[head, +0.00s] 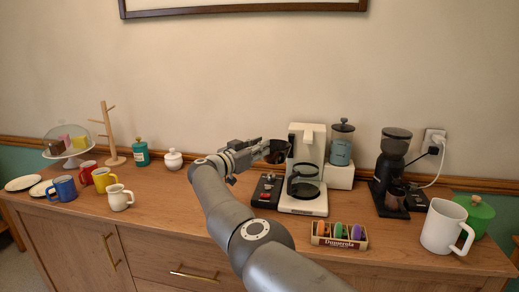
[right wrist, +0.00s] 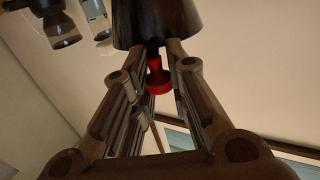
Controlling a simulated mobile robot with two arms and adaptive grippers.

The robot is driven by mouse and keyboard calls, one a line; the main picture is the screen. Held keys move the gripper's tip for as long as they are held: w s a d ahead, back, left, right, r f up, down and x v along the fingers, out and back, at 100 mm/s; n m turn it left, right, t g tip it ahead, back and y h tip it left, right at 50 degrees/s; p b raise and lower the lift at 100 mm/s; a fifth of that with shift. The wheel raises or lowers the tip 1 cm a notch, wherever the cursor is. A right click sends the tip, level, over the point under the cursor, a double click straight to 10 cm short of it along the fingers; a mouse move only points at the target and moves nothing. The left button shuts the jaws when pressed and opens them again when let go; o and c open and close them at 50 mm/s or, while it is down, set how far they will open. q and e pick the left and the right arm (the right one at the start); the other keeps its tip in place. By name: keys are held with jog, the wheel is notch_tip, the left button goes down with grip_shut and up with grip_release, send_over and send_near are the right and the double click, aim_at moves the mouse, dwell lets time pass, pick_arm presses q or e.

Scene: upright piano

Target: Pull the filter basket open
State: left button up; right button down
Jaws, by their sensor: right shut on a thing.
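The white coffee maker (head: 308,150) stands on the sideboard with a dark round plate low on its front. Its dark filter basket (head: 277,151) sticks out to the left of the machine's body, swung clear of the space above the plate. In the right wrist view the basket (right wrist: 157,22) is a dark cup shape at the top. My right gripper (head: 262,150) reaches the basket from the left and is shut at its handle; the fingertips (right wrist: 160,46) close just below the cup. A red knob-like part (right wrist: 158,78) shows between the fingers. My left gripper is out of view.
A black box with small controls (head: 267,190) lies left of the coffee maker. A teal jar (head: 341,145), a grinder (head: 393,160), a tray of colored pods (head: 339,235) and a white pitcher (head: 442,228) stand to the right. Mugs and a cake stand are at left.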

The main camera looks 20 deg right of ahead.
jog(key=shift+w+r, duration=0.1)
jog(key=shift+r, duration=0.3)
jog(key=c, duration=1.3)
grip_release()
jog(key=shift+w, duration=0.1)
jog(key=shift+c, duration=0.2)
jog(key=shift+d+f, duration=0.1)
jog(key=shift+s, duration=0.2)
notch_tip(320, 180, up, 10)
